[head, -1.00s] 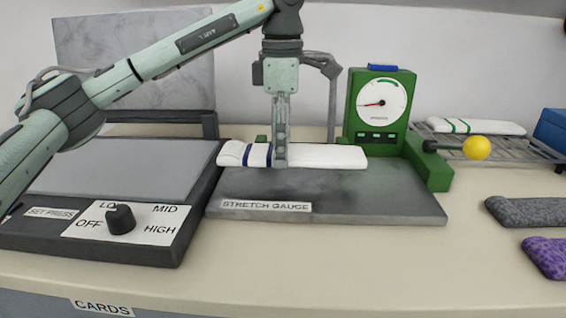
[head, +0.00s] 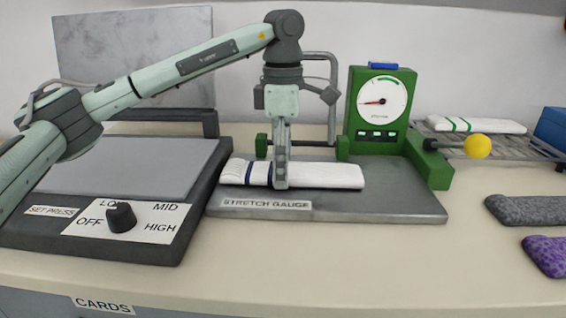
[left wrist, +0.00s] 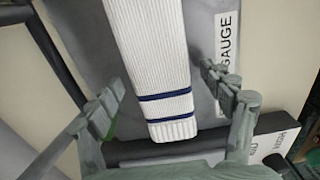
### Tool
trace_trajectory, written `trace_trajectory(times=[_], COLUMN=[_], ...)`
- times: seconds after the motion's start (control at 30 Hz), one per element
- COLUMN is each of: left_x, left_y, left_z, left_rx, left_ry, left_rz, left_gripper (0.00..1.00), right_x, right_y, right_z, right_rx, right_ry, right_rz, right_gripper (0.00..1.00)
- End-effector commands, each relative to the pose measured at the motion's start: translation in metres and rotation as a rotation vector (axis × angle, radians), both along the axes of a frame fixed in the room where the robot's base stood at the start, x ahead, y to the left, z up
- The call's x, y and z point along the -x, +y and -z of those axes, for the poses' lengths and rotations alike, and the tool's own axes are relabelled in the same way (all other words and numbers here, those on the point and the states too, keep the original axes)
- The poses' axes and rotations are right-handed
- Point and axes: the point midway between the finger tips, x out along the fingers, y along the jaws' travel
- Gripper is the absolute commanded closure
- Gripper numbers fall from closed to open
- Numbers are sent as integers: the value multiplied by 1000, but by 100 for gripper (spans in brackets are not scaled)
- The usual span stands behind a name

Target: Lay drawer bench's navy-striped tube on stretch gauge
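The navy-striped tube (head: 325,175) is white and ribbed, with two navy bands near its left end. It lies lengthwise across the grey plate of the stretch gauge (head: 400,208), in front of the green posts, and looks to rest on it. My left gripper (head: 281,180) points straight down over the tube near the bands. In the left wrist view the tube (left wrist: 150,50) runs between the fingers of my left gripper (left wrist: 162,95). The fingers are spread, with gaps on both sides of the tube. My right gripper is not in view.
The set press (head: 130,165) with its dial stands left of the gauge. The green dial housing (head: 378,105) rises behind the plate. A green-striped tube (head: 475,125) lies on a wire rack at the right. Grey (head: 530,210) and purple (head: 548,255) pieces lie at the right edge.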

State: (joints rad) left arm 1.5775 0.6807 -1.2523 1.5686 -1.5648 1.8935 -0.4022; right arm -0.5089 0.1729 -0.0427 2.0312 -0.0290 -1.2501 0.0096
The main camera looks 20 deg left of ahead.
Motion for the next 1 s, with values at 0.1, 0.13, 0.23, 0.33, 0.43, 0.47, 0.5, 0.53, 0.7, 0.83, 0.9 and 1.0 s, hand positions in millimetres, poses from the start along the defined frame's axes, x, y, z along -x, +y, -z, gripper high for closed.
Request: trace_trajectory(times=[0.1,0.13,0.23,0.33,0.43,0.47,0.5,0.53,0.7,0.83,0.9,1.0], left_x=[0,0,0,-1,-1,-1,-1,-1,-1,0,-1,0], left_y=[0,0,0,0,0,0,0,-1,0,0,0,0], left_z=[0,0,-3,-12,-31,-37,-47,-54,-92,-111,-118,-122], left_rx=[0,0,0,1,1,2,2,2,0,-1,-1,0], left_ry=[0,0,0,-1,-3,-5,-5,-4,-3,-2,-2,0], left_rz=[0,0,0,0,-1,0,-1,0,-1,-1,-1,0], left_gripper=[20,20,20,20,20,20,20,20,20,20,20,20], right_x=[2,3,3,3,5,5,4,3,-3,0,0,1], right_y=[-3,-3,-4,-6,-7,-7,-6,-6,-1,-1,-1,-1], right_z=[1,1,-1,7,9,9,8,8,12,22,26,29], right_rx=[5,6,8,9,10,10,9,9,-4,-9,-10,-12], right_ry=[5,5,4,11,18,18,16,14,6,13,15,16], right_rz=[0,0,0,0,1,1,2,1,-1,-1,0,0], right_gripper=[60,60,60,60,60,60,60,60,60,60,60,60])
